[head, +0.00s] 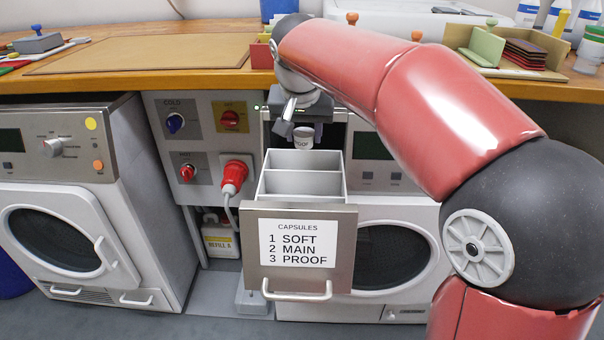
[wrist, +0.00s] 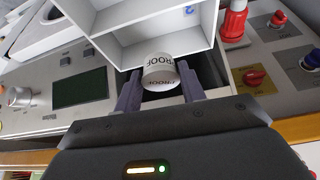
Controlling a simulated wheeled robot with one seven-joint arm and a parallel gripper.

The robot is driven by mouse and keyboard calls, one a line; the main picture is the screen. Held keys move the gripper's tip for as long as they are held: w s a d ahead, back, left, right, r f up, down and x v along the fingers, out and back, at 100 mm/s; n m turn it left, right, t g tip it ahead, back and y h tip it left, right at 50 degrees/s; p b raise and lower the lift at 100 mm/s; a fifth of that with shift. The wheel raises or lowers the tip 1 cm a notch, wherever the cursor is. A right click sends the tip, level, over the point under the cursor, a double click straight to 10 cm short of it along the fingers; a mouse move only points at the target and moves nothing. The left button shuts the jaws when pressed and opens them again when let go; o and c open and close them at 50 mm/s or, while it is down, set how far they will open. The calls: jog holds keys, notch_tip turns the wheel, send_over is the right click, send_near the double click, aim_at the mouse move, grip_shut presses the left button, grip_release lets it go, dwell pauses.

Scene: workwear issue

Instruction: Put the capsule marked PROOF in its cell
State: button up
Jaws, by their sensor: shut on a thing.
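The capsule marked PROOF (head: 303,139) is a small white cup with dark lettering; it also shows in the wrist view (wrist: 160,70). My gripper (head: 303,128) is shut on it, with one dark finger on each side in the wrist view (wrist: 158,78). I hold it upright over the rear end of the pulled-out drawer (head: 345,180). The drawer has light grey walls and dividers, and two cells show clearly as empty. The rearmost part is partly hidden behind the capsule and gripper. The front label (head: 297,245) reads CAPSULES, 1 SOFT, 2 MAIN, 3 PROOF.
A wooden worktop (head: 120,72) runs above the drawer. Washing machines stand left (head: 75,220) and right (head: 400,225). A panel with knobs and a red plug (head: 233,175) is left of the drawer. The space above the drawer's front cells is clear.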

aim_at(301, 136)
notch_tip(301, 136, down, 9)
jog(key=shift+f+b, duration=0.15)
jog(key=shift+b, duration=0.3)
jog(key=shift+f, duration=0.15)
jog(key=o, duration=1)
jog(key=shift+c, duration=0.2)
jog(key=p+v, duration=0.1)
jog(key=v, duration=1.1)
